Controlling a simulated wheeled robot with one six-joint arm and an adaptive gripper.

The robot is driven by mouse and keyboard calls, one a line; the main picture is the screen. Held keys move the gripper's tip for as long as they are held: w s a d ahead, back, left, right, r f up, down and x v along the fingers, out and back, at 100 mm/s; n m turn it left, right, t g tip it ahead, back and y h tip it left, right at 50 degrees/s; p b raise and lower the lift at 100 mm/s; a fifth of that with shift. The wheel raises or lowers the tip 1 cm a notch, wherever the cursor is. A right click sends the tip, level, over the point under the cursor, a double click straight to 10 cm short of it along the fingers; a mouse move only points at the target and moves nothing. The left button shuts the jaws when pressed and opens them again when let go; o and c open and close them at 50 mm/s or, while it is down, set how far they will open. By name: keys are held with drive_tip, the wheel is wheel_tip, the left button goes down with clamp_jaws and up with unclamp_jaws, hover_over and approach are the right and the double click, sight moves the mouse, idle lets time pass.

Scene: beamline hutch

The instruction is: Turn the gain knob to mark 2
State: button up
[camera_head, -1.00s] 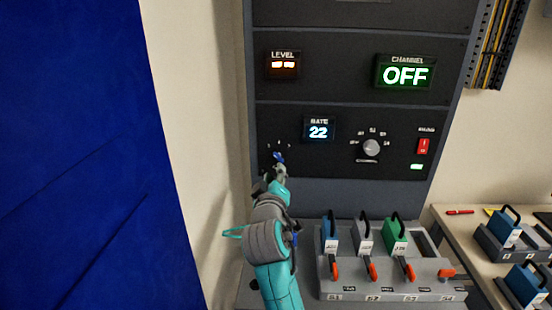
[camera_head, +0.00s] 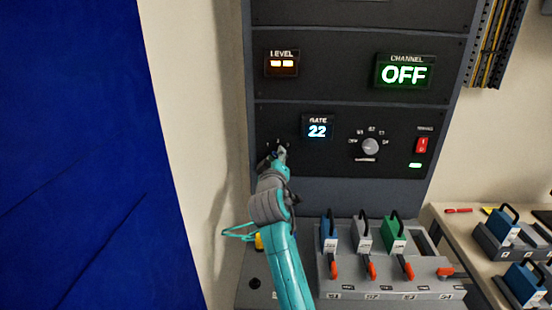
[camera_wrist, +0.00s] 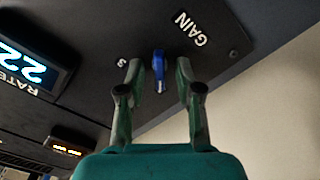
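The gain knob (camera_wrist: 158,72) is a small blue lever-shaped knob on the dark rack panel. In the wrist view it sits between my two fingers, beside the white GAIN label (camera_wrist: 190,28), which appears upside down. A mark 3 (camera_wrist: 121,62) shows near the left finger; the other marks are hidden or unclear there. My gripper (camera_wrist: 159,68) is open, one finger on each side of the knob, with a visible gap on both sides. In the head view my gripper (camera_head: 275,154) is at the panel and covers the knob. I cannot read the knob's pointing exactly.
The RATE display (camera_head: 317,130) reads 22. A grey channel knob (camera_head: 370,147) and red switch (camera_head: 422,145) are to the right. Handled blocks stand in a grey switch base (camera_head: 390,280) below.

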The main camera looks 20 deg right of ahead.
clamp_jaws()
drive_tip(key=shift+m, duration=0.3)
drive_tip(key=shift+d+r+m, duration=0.1)
drive_tip(key=shift+d+m, duration=0.05)
drive_tip(key=shift+m, duration=3.85)
drive_tip(key=shift+o, duration=0.7)
unclamp_jaws()
